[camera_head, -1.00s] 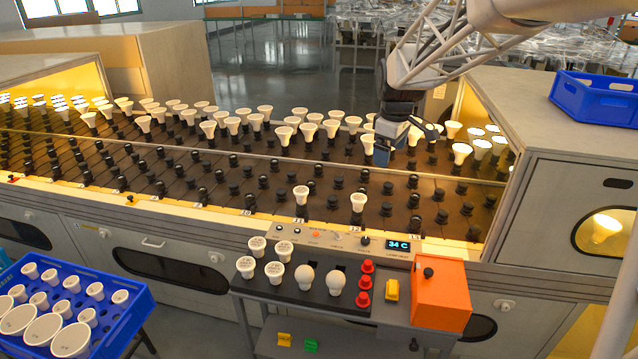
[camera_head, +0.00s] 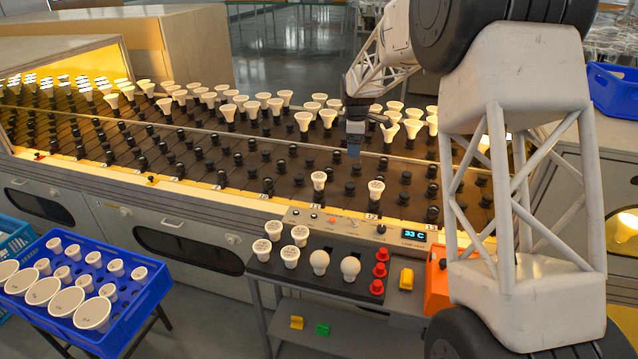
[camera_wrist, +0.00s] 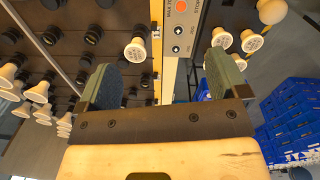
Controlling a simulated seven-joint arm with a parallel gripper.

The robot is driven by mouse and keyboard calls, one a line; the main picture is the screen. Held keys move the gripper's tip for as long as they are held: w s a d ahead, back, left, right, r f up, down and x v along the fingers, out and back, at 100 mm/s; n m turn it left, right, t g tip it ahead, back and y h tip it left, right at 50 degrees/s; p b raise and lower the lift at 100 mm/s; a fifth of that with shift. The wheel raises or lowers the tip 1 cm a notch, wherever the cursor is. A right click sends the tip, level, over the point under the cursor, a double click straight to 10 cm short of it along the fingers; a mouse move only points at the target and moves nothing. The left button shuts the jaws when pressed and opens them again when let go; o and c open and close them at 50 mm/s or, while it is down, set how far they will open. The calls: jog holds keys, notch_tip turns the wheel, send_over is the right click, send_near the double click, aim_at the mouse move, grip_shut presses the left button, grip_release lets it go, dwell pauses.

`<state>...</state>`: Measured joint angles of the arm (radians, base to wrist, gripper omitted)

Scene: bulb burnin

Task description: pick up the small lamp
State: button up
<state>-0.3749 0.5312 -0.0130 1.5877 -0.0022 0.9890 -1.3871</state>
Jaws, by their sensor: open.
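Two small white reflector lamps stand upright in the front rows of the dark socket bed, a left one (camera_head: 318,180) and a right one (camera_head: 376,189). My gripper (camera_head: 355,145) hangs over the bed behind them, fingers down, apart from both. In the wrist view, my gripper (camera_wrist: 165,80) has its two grey-green fingers spread with nothing held. One small lamp (camera_wrist: 136,50) shows beyond the fingertips, between the fingers in the picture; I cannot tell which front lamp it is.
Many white lamps (camera_head: 303,120) fill the rear rows. In front stands a bench with lamps, round bulbs (camera_head: 350,267), red caps (camera_head: 380,270) and a 33 C display (camera_head: 415,235). A blue crate (camera_head: 150,285) of lamps is front left. My arm hides the right side.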

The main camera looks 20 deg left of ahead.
aim_at(318, 176)
jog(key=w+a+f+n, duration=0.1)
jog(key=w+a+f, duration=0.1)
jog(key=a+f, duration=0.2)
jog(key=w+a+f+n, duration=0.2)
jog(key=a+f, duration=0.3)
jog(key=f, duration=0.1)
jog(key=w+a+f+n, duration=0.2)
jog(key=w+a+f, duration=0.1)
jog(key=a+f, duration=0.1)
jog(key=shift+w+a+f+g, duration=0.1)
jog(key=shift+a+f+g, duration=0.25)
jog(key=shift+a, duration=0.2)
jog(key=shift+f, duration=0.1)
jog(key=shift+f, duration=1.25)
jog(key=shift+f, duration=2.6)
jog(key=shift+c, duration=0.2)
jog(key=c, duration=1)
